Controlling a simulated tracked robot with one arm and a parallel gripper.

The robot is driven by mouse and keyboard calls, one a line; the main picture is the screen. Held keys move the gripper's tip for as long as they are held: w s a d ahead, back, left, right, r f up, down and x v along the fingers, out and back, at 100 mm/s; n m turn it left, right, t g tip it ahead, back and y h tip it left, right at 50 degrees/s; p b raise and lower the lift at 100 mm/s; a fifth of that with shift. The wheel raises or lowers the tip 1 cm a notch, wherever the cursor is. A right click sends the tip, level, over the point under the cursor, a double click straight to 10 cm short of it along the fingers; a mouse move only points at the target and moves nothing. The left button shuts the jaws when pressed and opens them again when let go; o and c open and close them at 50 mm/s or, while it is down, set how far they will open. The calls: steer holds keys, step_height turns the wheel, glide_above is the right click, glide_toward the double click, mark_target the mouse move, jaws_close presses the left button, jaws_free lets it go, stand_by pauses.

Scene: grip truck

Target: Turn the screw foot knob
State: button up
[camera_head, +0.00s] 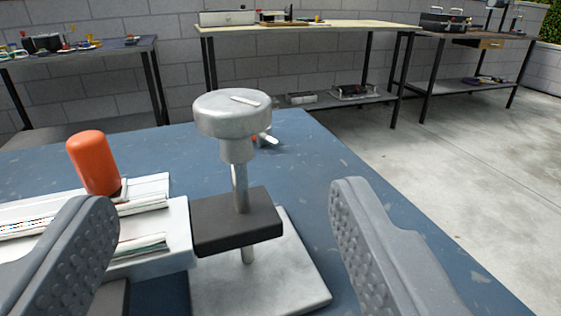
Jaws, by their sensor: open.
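The screw foot knob (232,114) is a round grey metal knob with a pale mark on its top. It stands upright on a thin metal rod (241,188) that passes through a dark block (236,221). Below it is a light metal plate (258,277) on the blue table. My gripper (228,225) is open. Its two grey studded fingers show at the lower left and lower right, with the rod and block between them in the picture. The knob appears higher in the picture than the fingertips, and neither finger touches it. The rod's lower end is partly hidden by the block.
A white rail-like device (180,232) with an orange cylinder (94,163) joins the block at left, partly behind my left finger. The blue table (310,150) is mostly bare behind and right of the knob. A small metal item (266,137) lies behind it. Workbenches (300,27) stand farther back.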

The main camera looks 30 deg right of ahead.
mark_target(232, 98)
steer(key=p+x, duration=0.4)
steer(key=p, duration=0.4)
steer(key=shift+d+r+p, duration=0.15)
steer(key=shift+d+p, duration=0.1)
steer(key=shift+p, duration=0.1)
steer(key=shift+w+d+p, duration=0.1)
steer(key=shift+w+p, duration=0.05)
steer(key=shift+p, duration=0.65)
steer(key=w+p, duration=0.1)
steer(key=p, duration=0.2)
steer(key=x, duration=0.3)
steer(key=b+x, duration=0.1)
steer(key=x, duration=0.2)
steer(key=shift+w+d+f, duration=0.1)
steer(key=shift+w+f, duration=0.1)
steer(key=shift+f, duration=0.05)
steer(key=shift+x, duration=0.9)
steer(key=shift+r, duration=0.1)
steer(key=shift+c, duration=0.4)
steer(key=c, duration=0.9)
